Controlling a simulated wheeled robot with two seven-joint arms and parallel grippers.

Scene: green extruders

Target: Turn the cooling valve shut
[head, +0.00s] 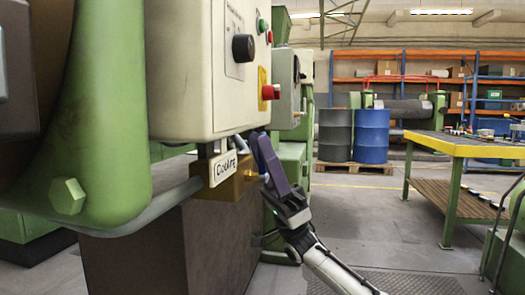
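The cooling valve shows as a brass-yellow block (234,180) under the cream control box, with a white "Cooling" label (226,167) on its front. A grey pipe (165,200) runs into it from the left. A flat blue-purple lever (268,162) stands at the valve's right side, tilted, with its upper end to the left. My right gripper (284,198) comes up from the lower right and is at the lever's lower end, seemingly touching it. Its fingertips are mostly hidden, so I cannot tell whether they are closed on the lever. My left gripper is not in view.
The cream control box (190,80) with a black knob (243,48) and red button (270,92) hangs just above. The green machine body (105,130) fills the left. A yellow-edged workbench (465,146) stands right. Open floor (365,215) lies between.

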